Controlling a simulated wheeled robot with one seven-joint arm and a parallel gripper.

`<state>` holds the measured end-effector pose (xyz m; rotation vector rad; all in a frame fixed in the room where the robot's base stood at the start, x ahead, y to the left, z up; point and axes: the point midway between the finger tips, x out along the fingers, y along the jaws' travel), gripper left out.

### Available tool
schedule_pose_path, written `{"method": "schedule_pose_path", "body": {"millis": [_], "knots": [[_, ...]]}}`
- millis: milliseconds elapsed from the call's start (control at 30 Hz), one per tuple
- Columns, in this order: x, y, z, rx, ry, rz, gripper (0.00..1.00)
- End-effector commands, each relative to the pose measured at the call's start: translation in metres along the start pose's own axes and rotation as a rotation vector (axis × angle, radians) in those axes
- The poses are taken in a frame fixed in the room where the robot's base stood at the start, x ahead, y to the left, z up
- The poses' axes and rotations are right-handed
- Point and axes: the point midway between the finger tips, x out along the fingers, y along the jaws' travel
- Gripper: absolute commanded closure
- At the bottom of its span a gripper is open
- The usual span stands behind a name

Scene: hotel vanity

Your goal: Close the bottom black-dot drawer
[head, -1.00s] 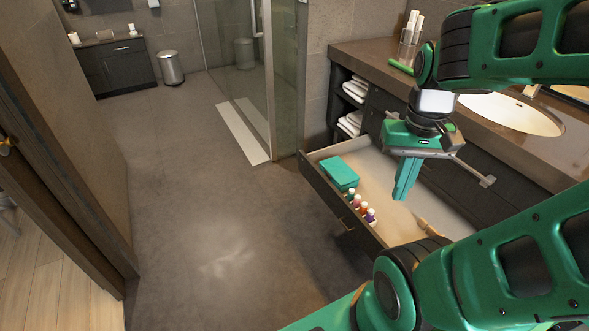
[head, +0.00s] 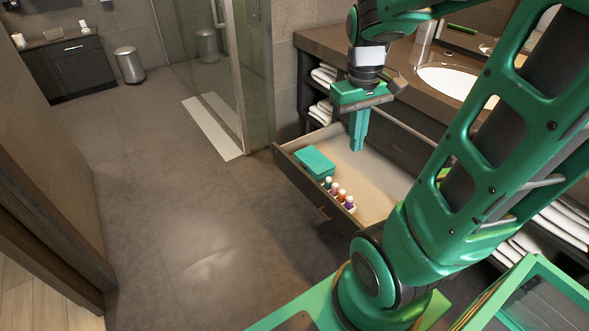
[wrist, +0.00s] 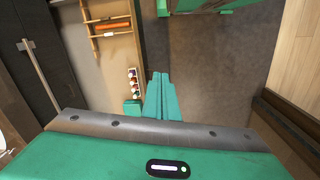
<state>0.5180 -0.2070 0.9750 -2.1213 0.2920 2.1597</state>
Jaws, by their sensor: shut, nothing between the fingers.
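A drawer (head: 379,192) under the vanity counter stands pulled out, with a pale interior and a dark front. I cannot make out a black dot on it. A teal box (head: 315,161) and several small bottles (head: 341,195) sit inside along its front; the bottles also show in the wrist view (wrist: 133,84). My gripper (head: 357,148) is shut and empty, pointing down. In the head view it overlaps the drawer's interior; in the wrist view its fingers (wrist: 161,78) appear beside the bottles, against the grey floor. My arm hides the drawer's near right end.
The counter (head: 318,41) with its sink (head: 459,83) runs above the drawer. Folded towels (head: 324,75) fill open shelves beside it. A wooden tray (wrist: 109,21) lies in the drawer. The grey floor (head: 205,225) in front is clear. A glass shower panel (head: 250,70) stands behind.

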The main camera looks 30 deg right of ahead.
Motion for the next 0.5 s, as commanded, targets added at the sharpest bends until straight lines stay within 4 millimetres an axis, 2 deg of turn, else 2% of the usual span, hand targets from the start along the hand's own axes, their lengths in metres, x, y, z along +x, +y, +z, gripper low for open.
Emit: {"method": "schedule_pose_path", "body": {"millis": [33,100,267,500], "knots": [[0.005,0.001,-0.020,-0.060,-0.009,0.014,1.00],[0.010,0.002,-0.048,-0.152,-0.009,0.034,1.00],[0.031,0.001,-0.111,-0.364,-0.019,0.078,1.00],[0.080,-0.007,-0.201,-0.688,-0.043,0.143,1.00]]}}
